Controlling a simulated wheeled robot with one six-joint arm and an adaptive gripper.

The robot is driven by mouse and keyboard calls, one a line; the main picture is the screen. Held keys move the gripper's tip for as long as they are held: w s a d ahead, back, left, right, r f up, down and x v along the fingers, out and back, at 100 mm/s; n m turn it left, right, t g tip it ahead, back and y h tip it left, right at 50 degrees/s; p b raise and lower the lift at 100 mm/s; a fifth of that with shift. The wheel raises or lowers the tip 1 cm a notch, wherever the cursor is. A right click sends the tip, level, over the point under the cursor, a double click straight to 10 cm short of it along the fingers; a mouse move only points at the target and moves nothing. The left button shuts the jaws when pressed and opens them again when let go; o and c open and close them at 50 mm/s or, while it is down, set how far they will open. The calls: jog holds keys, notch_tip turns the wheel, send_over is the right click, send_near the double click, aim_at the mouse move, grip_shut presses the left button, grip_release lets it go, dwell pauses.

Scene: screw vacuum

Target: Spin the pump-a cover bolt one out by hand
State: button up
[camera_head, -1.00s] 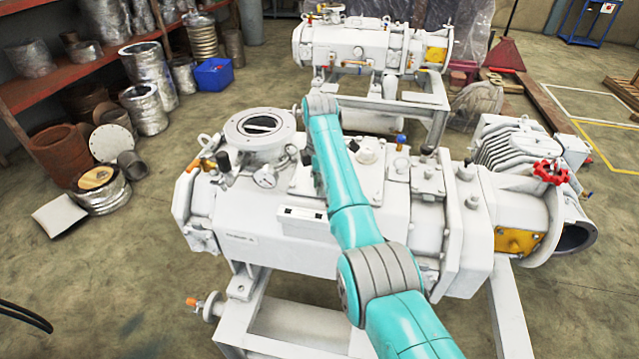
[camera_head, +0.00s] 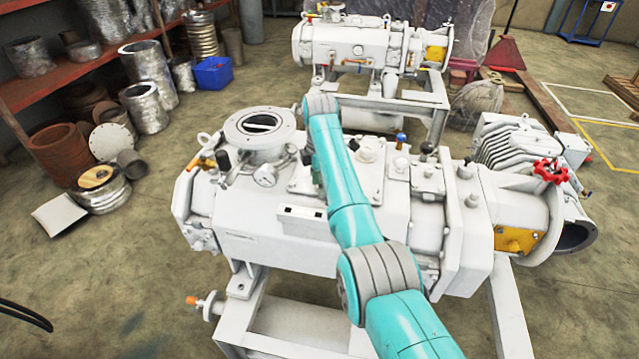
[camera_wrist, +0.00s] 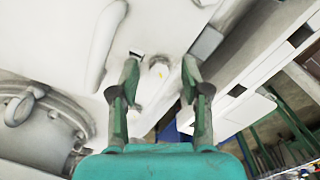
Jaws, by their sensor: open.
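A large white vacuum pump (camera_head: 258,233) stands on a white frame in the middle of the head view. My teal arm reaches over it and hides part of its top; my gripper is behind the arm there. In the wrist view my gripper (camera_wrist: 160,74) is open, its two green-grey fingers apart over a pale surface. A small dark-edged detail (camera_wrist: 137,54) sits by the left fingertip. I cannot make out the cover bolt for certain, and nothing is visibly held.
A second white pump (camera_head: 355,48) stands behind. A red handwheel (camera_head: 551,172) is on the near pump's right end, and a round flange (camera_head: 261,127) rises on its left. A shelf (camera_head: 78,65) with metal parts and a blue bin (camera_head: 212,73) are at left.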

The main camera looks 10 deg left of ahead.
notch_tip(320, 180, up, 12)
dwell(0.5)
